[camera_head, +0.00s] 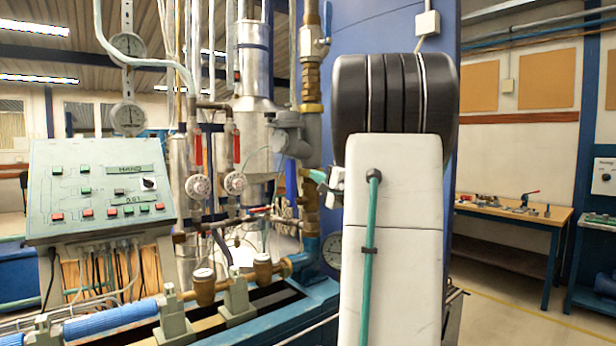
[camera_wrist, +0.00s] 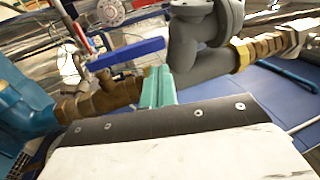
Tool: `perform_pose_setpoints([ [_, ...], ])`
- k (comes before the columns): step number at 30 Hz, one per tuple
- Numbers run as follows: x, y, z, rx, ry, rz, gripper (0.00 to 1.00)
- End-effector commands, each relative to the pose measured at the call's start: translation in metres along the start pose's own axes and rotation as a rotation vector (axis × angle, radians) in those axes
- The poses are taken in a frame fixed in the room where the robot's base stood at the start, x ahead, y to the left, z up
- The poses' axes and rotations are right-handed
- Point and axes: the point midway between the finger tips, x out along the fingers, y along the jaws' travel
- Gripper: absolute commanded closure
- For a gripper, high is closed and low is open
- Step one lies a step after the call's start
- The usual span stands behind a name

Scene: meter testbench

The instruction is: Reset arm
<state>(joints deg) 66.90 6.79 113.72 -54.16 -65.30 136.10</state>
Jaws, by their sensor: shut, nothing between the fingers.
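My gripper (camera_wrist: 158,86) shows in the wrist view as two teal fingers closed together, with nothing between them. In the head view, my gripper (camera_head: 317,176) is a small green tip to the left of my white arm link, in front of the vertical pipework. My arm is raised at the right of centre, and its white link and black joint hide part of the blue column behind. In the wrist view, a blue lever handle (camera_wrist: 127,53) and a brass valve (camera_wrist: 105,96) lie left of the fingers. I cannot tell whether the fingers touch anything.
A grey pipe fitting (camera_wrist: 206,38) is close by the fingers in the wrist view. A control panel (camera_head: 98,190) stands at the left, beside gauges and pipes. A blue pipe (camera_head: 112,318) runs along the front left. A workbench (camera_head: 530,224) and open floor lie at the right.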

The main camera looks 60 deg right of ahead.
Motion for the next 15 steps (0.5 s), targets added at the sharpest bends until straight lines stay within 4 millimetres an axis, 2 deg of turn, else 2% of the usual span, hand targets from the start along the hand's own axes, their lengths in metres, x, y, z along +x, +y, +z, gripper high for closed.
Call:
perform_pose_setpoints([
  [1,-0.012,-0.004,-0.001,-0.002,0.005,-0.001,1.00],
  [6,-0.038,-0.010,-0.001,-0.001,0.004,0.000,1.00],
  [10,-0.049,-0.012,0.000,0.000,0.002,0.001,1.00],
  [15,-0.052,-0.013,0.000,0.000,0.001,0.001,1.00],
])
